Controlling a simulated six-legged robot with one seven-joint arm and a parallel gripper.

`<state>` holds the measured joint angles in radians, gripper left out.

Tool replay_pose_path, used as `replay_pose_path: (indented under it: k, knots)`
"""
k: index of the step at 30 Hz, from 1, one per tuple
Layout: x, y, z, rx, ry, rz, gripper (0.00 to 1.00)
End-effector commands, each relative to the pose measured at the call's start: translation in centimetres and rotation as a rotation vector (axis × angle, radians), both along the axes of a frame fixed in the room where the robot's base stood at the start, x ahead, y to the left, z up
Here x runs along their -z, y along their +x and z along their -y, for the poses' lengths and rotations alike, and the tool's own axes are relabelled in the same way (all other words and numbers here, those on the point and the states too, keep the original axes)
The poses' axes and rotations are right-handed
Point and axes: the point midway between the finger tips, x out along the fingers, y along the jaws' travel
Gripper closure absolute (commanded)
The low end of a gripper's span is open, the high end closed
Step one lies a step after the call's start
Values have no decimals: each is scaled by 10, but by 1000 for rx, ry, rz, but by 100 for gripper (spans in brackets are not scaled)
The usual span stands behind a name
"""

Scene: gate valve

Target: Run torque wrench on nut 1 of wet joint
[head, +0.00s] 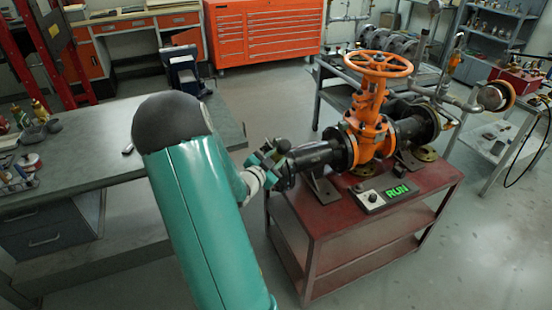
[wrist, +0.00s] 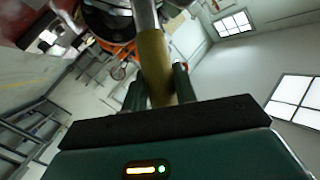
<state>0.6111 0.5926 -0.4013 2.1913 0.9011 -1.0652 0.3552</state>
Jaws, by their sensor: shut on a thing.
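An orange gate valve (head: 366,125) with a handwheel sits between black flanged pipes on a red cart. My gripper (head: 270,157) is by the left end of the pipe, partly hidden by my arm. In the wrist view, my gripper (wrist: 160,88) is shut on a tool with a yellow-brown grip and a steel shaft, likely the torque wrench (wrist: 153,55). Its shaft runs up to a dark round flange (wrist: 105,15) at the top edge. The wrench's far end is cut off, so I cannot tell whether it is on a nut. Nut 1 cannot be picked out.
A control box with a green "RUN" display (head: 386,195) lies on the red cart (head: 335,215) before the valve. A grey workbench (head: 85,160) stands left, with small items on it. An orange tool cabinet (head: 268,35) is behind. Floor at the lower right is clear.

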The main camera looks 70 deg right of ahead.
Motion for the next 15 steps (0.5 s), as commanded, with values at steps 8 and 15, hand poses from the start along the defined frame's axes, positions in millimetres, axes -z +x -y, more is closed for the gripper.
replay_pose_path:
  k: [8, 15]
  knots:
    - [-2, 5, -3, -2, -4, 1, 100]
    - [-2, 13, -11, -2, -4, 1, 100]
